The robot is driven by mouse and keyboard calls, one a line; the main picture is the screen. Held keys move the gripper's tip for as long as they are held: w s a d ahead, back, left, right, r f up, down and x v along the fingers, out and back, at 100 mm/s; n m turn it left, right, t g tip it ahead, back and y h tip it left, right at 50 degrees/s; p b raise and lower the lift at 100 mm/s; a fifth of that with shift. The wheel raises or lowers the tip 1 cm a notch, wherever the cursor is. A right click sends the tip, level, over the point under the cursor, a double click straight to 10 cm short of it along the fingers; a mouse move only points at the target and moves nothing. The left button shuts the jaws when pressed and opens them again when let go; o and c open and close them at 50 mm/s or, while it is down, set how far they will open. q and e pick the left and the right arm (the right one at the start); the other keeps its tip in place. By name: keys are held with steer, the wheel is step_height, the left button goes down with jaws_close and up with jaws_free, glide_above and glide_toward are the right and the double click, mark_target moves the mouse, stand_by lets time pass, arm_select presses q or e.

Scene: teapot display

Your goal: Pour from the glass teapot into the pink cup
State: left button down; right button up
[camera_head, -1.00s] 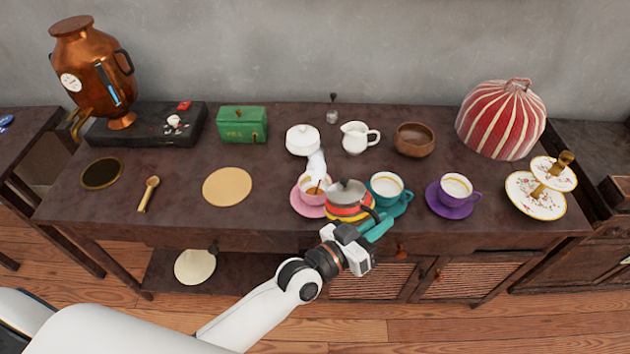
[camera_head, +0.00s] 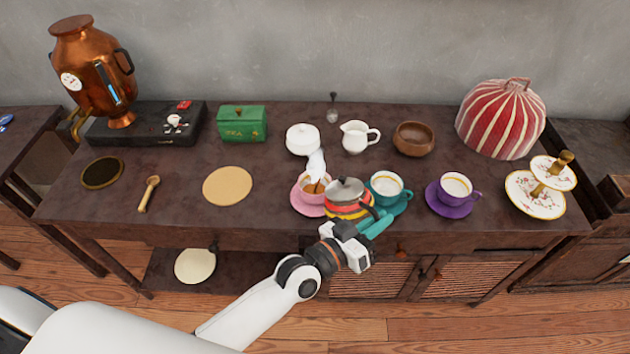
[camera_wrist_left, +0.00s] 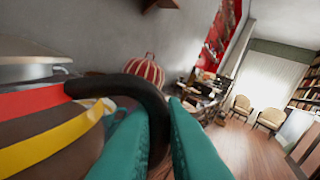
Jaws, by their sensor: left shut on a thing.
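The teapot (camera_head: 345,208) has a metal lid, red and yellow bands and a black handle. It is just right of the pink cup (camera_head: 303,196), overlapping its edge in the head view. The cup stands on a pink saucer (camera_head: 302,209) and shows brown inside. A white curved shape (camera_head: 317,163) rises above the cup; I cannot tell whether it is spout or steam. My left gripper (camera_head: 374,222) is shut on the teapot's handle; in the left wrist view its teal fingers (camera_wrist_left: 160,135) flank the black handle (camera_wrist_left: 130,85). The teapot's spout end is unclear. My right gripper is out of view.
A teal cup (camera_head: 386,187) stands close right of the teapot, then a purple cup (camera_head: 456,188). A white sugar bowl (camera_head: 302,140), a creamer (camera_head: 355,137) and a wooden bowl (camera_head: 413,139) stand behind. A round tan mat (camera_head: 227,186) lies bare to the left.

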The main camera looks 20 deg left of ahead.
arm_select(q)
steer(key=shift+w+a+r+n+p, duration=0.2)
steer(key=shift+w+a+r+n, duration=0.1)
steer(key=shift+r, duration=0.25)
steer(key=shift+w+a+r+n+p, duration=0.2)
steer(key=shift+a+r+n, duration=0.1)
steer(key=shift+r, duration=0.2)
stand_by(3.6)
steer(key=s+d+f+m+b, duration=0.3)
steer(key=d+f+m+b, duration=0.1)
steer(key=f, duration=0.5)
steer(key=shift+d+m, duration=0.25)
steer(key=shift+m, duration=0.55)
steer(key=shift+s, duration=0.15)
steer(key=s+a+r+n+t+y, duration=0.1)
steer(key=s+a+r+n+y, duration=0.1)
steer(key=a, duration=0.5)
steer(key=s+a+r+n+t+y, duration=0.1)
steer(key=s+a+r+n+y, duration=0.1)
steer(key=a+r+y, duration=0.3)
steer(key=s+a+r+n+t+y, duration=0.1)
steer(key=s+a+r+n+y, duration=0.1)
steer(key=a, duration=0.8)
steer(key=shift+s+r+n+y+p, duration=0.35)
steer(key=shift+r+n+y, duration=0.35)
steer(key=shift+r+y, duration=0.15)
